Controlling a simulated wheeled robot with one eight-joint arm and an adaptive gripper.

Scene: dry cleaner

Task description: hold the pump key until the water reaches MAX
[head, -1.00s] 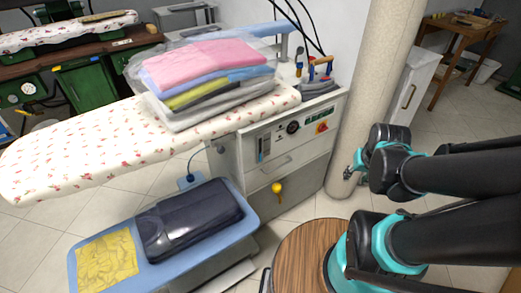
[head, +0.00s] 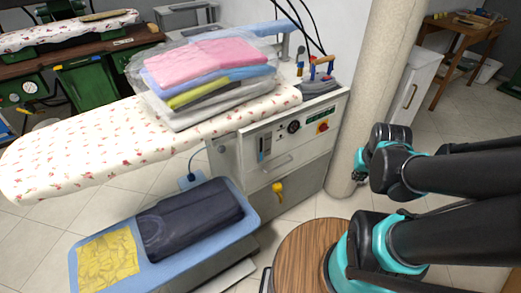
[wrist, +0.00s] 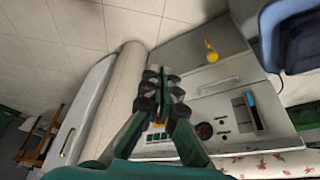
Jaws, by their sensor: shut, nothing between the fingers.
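The ironing unit's control panel (head: 290,132) faces me below the padded board. It carries a clear upright water gauge with a blue strip (head: 263,148), a round black dial (head: 293,126) and a red switch on yellow (head: 322,127). In the wrist view the water gauge (wrist: 254,112) is right of the dial (wrist: 205,130). The pump key and MAX mark are too small to tell apart, and I cannot read the water level. My gripper (wrist: 164,78) is shut and empty, in front of the panel in the wrist view. I cannot tell whether it touches anything.
Folded bagged clothes (head: 205,75) lie on the flowered board (head: 90,150). A yellow knob (head: 278,188) sticks out below the panel. A blue-rimmed tray (head: 240,222) holds a dark bundle (head: 190,218) and yellow cloth (head: 108,260). A pale column (head: 365,90) stands right of the unit.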

